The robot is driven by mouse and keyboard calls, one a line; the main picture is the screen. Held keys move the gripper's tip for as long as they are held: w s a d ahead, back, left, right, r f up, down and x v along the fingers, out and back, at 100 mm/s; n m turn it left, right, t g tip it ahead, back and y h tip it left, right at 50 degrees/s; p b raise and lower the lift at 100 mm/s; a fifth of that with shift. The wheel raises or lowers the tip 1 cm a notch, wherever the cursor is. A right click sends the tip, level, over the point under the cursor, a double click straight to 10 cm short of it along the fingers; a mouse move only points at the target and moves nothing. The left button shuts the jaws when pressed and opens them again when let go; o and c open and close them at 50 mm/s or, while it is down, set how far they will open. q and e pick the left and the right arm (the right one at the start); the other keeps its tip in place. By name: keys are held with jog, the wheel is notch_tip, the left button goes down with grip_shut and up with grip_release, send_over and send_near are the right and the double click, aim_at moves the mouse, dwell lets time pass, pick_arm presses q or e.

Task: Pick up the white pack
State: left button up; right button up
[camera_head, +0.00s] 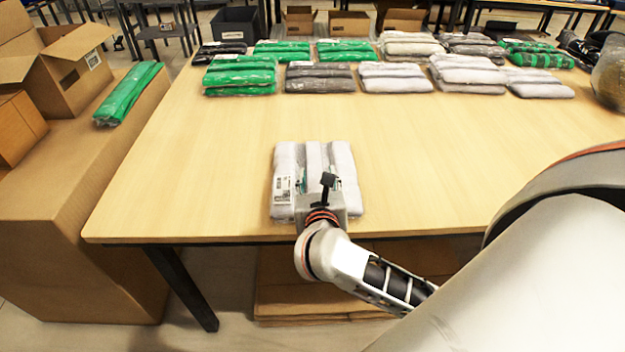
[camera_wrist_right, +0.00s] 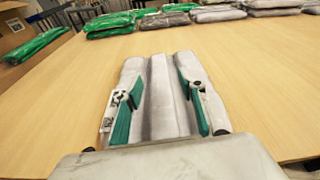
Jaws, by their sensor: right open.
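A white pack (camera_head: 316,158) lies flat near the front edge of the table, apart from the other packs, with a label on its left side. It also shows in the right wrist view (camera_wrist_right: 160,90). My right gripper (camera_head: 322,185) is over the near part of this pack. In the right wrist view its two green-padded fingers (camera_wrist_right: 158,105) are spread apart over the pack, with pack surface showing between them. Whether the fingertips touch the pack cannot be told. My left gripper is not in view.
Green, grey and white packs (camera_head: 320,77) lie in rows at the back of the table (camera_head: 440,150). Left stand an open cardboard box (camera_head: 70,85) and a green pack (camera_head: 127,95) on a large carton. The table's middle is clear.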

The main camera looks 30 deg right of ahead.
aim_at(315, 169)
jog(key=shift+a+f+m+g+y, duration=0.15)
jog(key=shift+f+m+g+y, duration=0.05)
jog(key=shift+f, duration=0.35)
jog(key=shift+a+f+m+g+y, duration=0.15)
jog(key=shift+f+m+g+y, duration=0.05)
jog(key=shift+f, duration=0.35)
jog(key=b+x, duration=0.1)
jog(key=x, duration=0.6)
jog(key=shift+w+d+f, duration=0.1)
jog(key=shift+w+d, duration=0.05)
jog(key=shift+d, duration=0.1)
grip_shut()
